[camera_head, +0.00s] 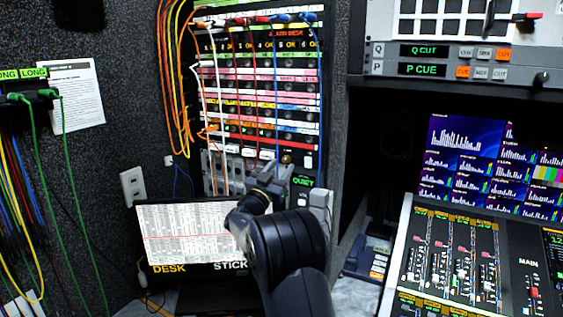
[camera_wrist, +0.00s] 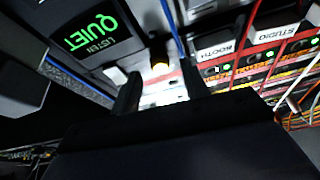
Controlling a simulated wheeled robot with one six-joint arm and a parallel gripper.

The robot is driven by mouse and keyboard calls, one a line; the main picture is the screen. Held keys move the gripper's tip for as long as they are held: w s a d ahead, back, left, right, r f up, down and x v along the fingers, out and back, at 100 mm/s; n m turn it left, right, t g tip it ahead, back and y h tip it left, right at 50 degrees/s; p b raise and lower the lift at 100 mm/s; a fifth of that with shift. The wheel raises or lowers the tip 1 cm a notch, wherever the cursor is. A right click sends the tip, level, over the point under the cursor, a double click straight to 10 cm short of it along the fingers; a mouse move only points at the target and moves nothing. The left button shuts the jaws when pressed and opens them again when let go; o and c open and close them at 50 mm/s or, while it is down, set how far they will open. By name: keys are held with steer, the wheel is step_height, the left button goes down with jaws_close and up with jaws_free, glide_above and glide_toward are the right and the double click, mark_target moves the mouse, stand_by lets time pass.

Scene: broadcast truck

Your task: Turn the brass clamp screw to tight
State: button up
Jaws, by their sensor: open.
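The brass clamp screw (camera_wrist: 160,63) shows as a small round brass-coloured end in the wrist view, just beyond my fingertips and roughly centred between them. In the head view it is a small brownish knob (camera_head: 286,159) low on the rack front. My gripper (camera_wrist: 159,80) is open, with its two fingers apart and nothing between them. In the head view my gripper (camera_head: 281,176) reaches up toward the screw from below, partly hidden by my own wrist. I cannot tell the exact gap to the screw or how tight it is.
The lit QUIET panel (camera_head: 303,181) stands close at the right of my gripper, and shows in the wrist view (camera_wrist: 92,30). Hanging patch cables (camera_head: 222,110) cross the rack front. A laptop-like screen (camera_head: 180,228) lies below left. A mixing desk (camera_head: 450,255) is at right.

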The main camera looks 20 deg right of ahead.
steer(key=shift+w+d+r, duration=0.3)
steer(key=shift+w+d, duration=0.1)
steer(key=shift+d, duration=0.15)
steer(key=shift+c, duration=0.4)
jaws_close()
